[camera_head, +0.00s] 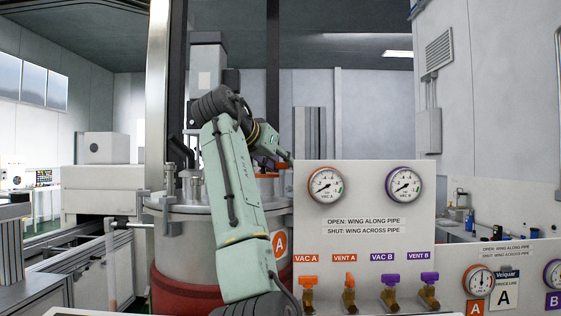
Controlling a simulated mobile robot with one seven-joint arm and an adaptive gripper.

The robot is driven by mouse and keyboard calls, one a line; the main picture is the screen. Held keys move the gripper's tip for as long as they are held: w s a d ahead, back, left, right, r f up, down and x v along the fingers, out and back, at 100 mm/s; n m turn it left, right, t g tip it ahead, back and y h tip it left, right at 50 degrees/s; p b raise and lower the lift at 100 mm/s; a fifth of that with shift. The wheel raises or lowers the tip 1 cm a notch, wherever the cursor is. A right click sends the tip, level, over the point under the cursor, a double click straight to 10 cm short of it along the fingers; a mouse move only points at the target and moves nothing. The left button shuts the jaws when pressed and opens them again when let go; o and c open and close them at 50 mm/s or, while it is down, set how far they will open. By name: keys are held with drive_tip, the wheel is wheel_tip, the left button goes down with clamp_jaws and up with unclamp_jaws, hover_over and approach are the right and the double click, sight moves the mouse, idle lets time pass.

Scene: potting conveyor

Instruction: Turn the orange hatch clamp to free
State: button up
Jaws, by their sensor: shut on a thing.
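The orange hatch clamp (267,175) shows as a small orange part on top of the large steel vessel (185,235) marked A. My arm reaches up and over the vessel lid. My gripper (286,158) is at the lid's right side, by the orange part, and is shut on it. The fingers are small and dark here. The gauge panel's edge lies close beside them, so the exact grip and the clamp's angle are hard to make out.
A white panel (364,215) with two gauges stands right of the vessel. Below it are orange valves (308,283) and purple valves (389,280). A tall pale post (158,90) rises at the vessel's left. A conveyor frame (80,250) lies at the left.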

drive_tip(key=shift+m+g+h, duration=0.6)
drive_tip(key=shift+m+h, duration=0.1)
drive_tip(key=shift+m, duration=0.1)
drive_tip(key=o, duration=1.2)
drive_tip(key=shift+c, duration=0.2)
drive_tip(key=shift+a, duration=0.15)
drive_tip(key=v, duration=1.2)
drive_tip(key=shift+f, duration=0.1)
drive_tip(key=shift+c, duration=0.2)
